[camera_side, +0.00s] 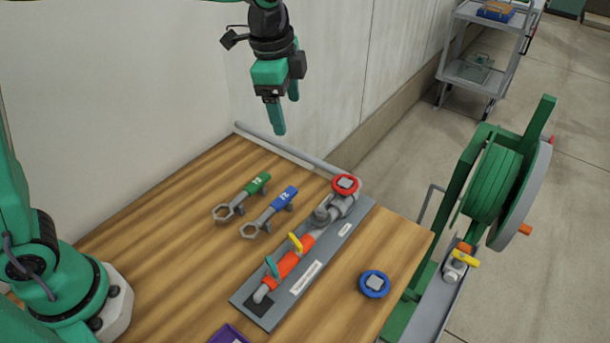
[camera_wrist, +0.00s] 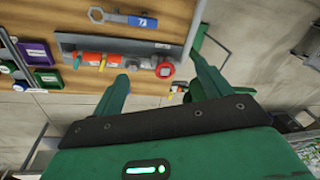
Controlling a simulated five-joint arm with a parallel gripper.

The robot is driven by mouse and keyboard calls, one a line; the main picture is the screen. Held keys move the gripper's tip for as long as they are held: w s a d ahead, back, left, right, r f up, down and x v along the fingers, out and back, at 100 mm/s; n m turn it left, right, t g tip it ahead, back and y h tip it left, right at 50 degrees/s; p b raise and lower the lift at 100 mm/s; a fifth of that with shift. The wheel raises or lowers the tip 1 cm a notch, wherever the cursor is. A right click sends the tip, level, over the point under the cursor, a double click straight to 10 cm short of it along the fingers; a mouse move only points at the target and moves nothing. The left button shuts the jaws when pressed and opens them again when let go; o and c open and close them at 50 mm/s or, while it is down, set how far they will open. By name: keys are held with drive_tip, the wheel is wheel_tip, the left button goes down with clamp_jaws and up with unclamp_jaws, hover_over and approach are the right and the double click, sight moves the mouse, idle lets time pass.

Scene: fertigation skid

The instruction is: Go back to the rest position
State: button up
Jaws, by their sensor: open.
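My gripper (camera_side: 284,113) hangs in the air above the far edge of the wooden table (camera_side: 165,215), fingers pointing down. Its two green fingers are apart with nothing between them. In the wrist view my gripper (camera_wrist: 160,83) is also open and empty, and a red round handwheel (camera_wrist: 165,69) shows beyond the fingertips. In the side view the same red handwheel (camera_side: 345,184) sits at the far end of the pipe assembly on a grey plate (camera_side: 268,318), below and to the right of my gripper. My gripper touches nothing.
A green-handled wrench (camera_side: 243,197) and a blue-handled wrench (camera_side: 269,212) lie on the table. A blue handwheel (camera_side: 374,284) lies near the right edge. A green hose reel (camera_side: 495,185) and a grey cart (camera_side: 487,60) stand beyond. The air around my gripper looks clear.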

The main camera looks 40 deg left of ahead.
drive_tip(key=s+a+n+t, duration=0.2)
drive_tip(key=s+a+n, duration=0.4)
drive_tip(key=s, duration=0.4)
drive_tip(key=s+a+n+t, duration=0.1)
drive_tip(key=s+a+n, duration=0.6)
drive_tip(key=s, duration=0.4)
drive_tip(key=shift+a+t+y, duration=0.3)
drive_tip(key=shift+a+t, duration=0.05)
drive_tip(key=shift+t, duration=0.05)
